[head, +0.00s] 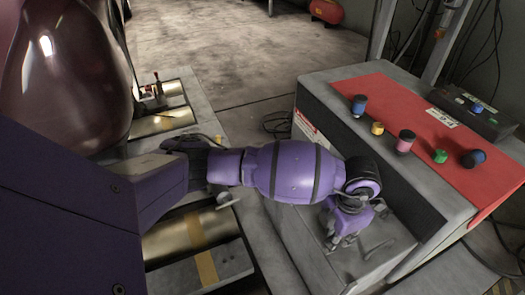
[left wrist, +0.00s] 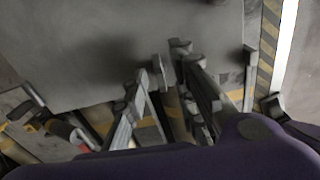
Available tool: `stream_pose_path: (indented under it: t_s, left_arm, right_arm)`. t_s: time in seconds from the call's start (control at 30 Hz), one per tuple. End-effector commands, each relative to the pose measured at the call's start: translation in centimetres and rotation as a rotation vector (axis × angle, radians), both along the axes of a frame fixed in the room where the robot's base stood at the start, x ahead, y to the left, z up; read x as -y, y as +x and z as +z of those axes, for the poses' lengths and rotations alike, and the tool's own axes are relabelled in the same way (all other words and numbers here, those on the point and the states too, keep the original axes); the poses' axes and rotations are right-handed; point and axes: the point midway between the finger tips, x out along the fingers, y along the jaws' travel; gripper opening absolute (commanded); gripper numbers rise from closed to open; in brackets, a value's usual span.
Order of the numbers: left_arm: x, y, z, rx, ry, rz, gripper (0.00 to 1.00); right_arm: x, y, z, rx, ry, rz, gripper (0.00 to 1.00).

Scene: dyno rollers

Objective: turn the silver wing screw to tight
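I cannot pick out the silver wing screw with certainty. A small pale metal piece (head: 226,198) stands by the near roller in the head view and may be it. My left arm reaches across the head view, and my left gripper (head: 340,241) points down over the grey recessed side of the red-topped console, to the right of that piece. In the left wrist view its fingers (left wrist: 170,66) show as dark and grey linkages, with tips close together. Whether anything is between them is unclear. My right gripper is not in view.
The console has a red top (head: 430,125) with several coloured knobs and a black box (head: 475,110). Brass-coloured rollers (head: 165,122) sit in a grey frame at the left. A dark glossy body (head: 65,75) fills the upper left. Bare floor (head: 240,50) lies behind.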

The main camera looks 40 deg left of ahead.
Motion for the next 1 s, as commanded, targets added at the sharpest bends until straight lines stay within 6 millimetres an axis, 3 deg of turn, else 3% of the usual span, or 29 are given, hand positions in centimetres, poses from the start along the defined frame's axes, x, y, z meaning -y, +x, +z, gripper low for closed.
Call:
stream_pose_path:
  t_s: [0.07,0.23,0.67,1.0]
  left_arm:
    - [0.1,0.1,0.2,0.003,0.000,-0.001,0.22]
    - [0.1,0.2,0.2,0.003,0.000,-0.001,0.00]
    - [0.1,0.2,0.3,0.005,-0.001,-0.029,0.00]
    - [0.1,0.3,0.5,0.006,0.001,-0.235,0.00]
  right_arm:
    - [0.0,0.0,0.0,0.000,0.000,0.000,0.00]
    - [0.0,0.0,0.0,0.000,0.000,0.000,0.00]
    - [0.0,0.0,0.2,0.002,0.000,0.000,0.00]
    - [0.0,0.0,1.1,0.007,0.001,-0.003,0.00]
